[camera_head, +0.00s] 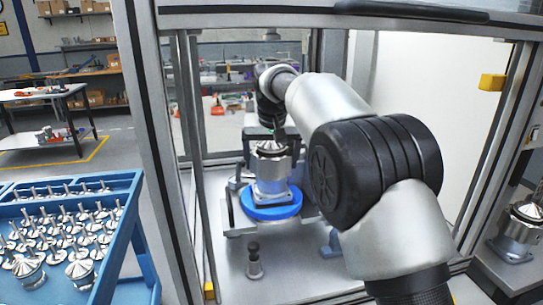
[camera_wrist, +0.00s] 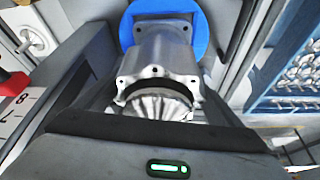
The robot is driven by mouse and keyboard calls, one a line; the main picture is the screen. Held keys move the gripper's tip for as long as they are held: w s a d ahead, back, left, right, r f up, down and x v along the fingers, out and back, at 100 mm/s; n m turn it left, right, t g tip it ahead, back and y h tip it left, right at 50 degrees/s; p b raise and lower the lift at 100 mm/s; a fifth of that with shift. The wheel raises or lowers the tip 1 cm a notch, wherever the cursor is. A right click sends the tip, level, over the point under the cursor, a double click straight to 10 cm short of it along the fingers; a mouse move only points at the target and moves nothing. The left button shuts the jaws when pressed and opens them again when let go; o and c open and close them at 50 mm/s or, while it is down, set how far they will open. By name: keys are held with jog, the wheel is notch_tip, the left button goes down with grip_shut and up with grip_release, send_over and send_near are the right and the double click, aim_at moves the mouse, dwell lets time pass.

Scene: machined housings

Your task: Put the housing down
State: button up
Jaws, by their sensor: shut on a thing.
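The housing (camera_head: 271,168) is a silver machined part with a square flange and a ribbed round end. In the head view it stands upright inside the machine enclosure, over a round blue fixture (camera_head: 270,207). My gripper (camera_head: 274,145) is above it and shut on its upper part. In the wrist view the housing (camera_wrist: 160,62) fills the middle between the gripper's dark fingers, with the blue fixture (camera_wrist: 200,18) beyond it. I cannot tell whether the housing's base touches the fixture.
A blue tray cart (camera_head: 135,200) with several shiny metal parts stands at the left, outside the enclosure. The enclosure's frame post (camera_head: 150,130) is close on the left. A small post (camera_head: 254,262) stands on the enclosure floor. Another metal housing (camera_head: 518,235) is at the far right.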

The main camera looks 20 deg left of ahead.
aim_at(272, 147)
jog(key=shift+f, duration=1.05)
jog(key=o, duration=1.9)
jog(key=shift+f, duration=0.3)
jog(key=shift+v, duration=3.9)
jog(key=shift+w, duration=0.1)
